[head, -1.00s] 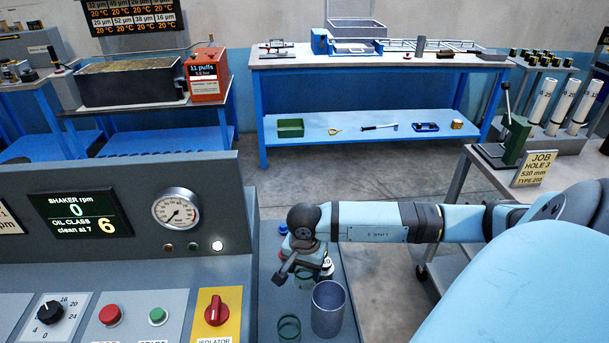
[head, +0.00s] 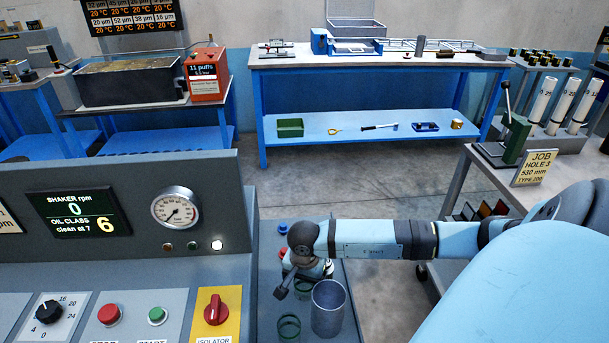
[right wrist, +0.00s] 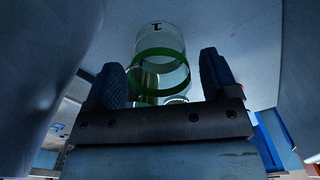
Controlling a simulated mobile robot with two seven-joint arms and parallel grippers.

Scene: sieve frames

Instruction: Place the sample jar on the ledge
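A clear jar with a green band (right wrist: 160,68) shows in the right wrist view, ahead of and between the fingers of my right gripper (right wrist: 162,66). The fingers are spread, with a gap on each side of the jar. In the head view the right gripper (head: 291,289) is low over the grey ledge (head: 266,296) beside the console. A green-banded jar (head: 303,290) is partly hidden by it. Another green-banded jar (head: 289,327) stands nearer. I cannot tell which is the sample jar. My left gripper is not in view.
A grey metal cup (head: 327,309) stands close right of the jars. The console (head: 130,255), with gauge and buttons, borders the ledge on the left. A blue bench (head: 380,62) stands at the back. Open floor (head: 370,190) lies between.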

